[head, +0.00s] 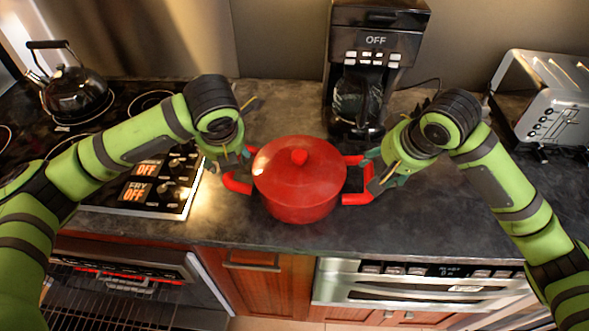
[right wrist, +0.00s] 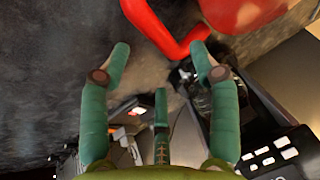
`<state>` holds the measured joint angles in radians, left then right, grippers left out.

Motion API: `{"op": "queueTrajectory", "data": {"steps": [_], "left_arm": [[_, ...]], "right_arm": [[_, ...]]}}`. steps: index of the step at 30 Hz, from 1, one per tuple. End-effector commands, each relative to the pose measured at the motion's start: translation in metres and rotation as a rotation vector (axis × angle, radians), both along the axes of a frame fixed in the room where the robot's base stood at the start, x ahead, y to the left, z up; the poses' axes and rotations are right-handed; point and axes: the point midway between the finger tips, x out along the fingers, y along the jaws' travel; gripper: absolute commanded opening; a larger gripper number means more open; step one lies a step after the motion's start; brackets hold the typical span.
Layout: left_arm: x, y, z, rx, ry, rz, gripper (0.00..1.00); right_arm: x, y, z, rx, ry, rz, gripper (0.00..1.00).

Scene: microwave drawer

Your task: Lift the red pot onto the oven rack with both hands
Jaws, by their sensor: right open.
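The red pot (head: 298,196), with its lid on, sits upright on the dark counter. Its left loop handle (head: 236,184) and right loop handle (head: 357,198) stick out to the sides. My left gripper (head: 233,164) is at the left handle; its fingers are small and partly hidden, so I cannot tell their opening or contact. My right gripper (head: 373,176) is open beside the right handle. In the right wrist view its spread fingers (right wrist: 160,62) have the red handle (right wrist: 165,38) just beyond their tips. The oven rack (head: 85,300) shows at lower left, below the counter.
A coffee maker (head: 362,112) stands close behind the pot on the right. A toaster (head: 548,105) is at far right. A kettle (head: 74,93) sits on the stovetop at left, beside the control panel (head: 150,190). The counter in front of the pot is clear.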

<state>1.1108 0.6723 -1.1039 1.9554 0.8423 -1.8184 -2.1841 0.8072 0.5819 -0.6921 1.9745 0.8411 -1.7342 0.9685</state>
Motion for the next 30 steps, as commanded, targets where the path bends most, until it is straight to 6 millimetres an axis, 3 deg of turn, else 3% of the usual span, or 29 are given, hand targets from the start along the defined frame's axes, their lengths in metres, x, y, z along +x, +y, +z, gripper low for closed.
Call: {"op": "queueTrajectory", "data": {"steps": [9,21,30], "left_arm": [[0.001,0.001,-0.004,-0.002,0.001,0.002,0.62],[0.022,0.009,-0.052,-0.001,0.001,0.003,0.62],[0.028,0.012,-0.065,0.0,-0.001,0.001,0.62]], "right_arm": [[0.001,0.001,-0.004,0.0,0.001,0.0,0.62],[0.022,0.009,-0.052,0.001,0.003,0.0,0.62],[0.028,0.011,-0.065,0.0,0.0,0.0,0.62]]}}
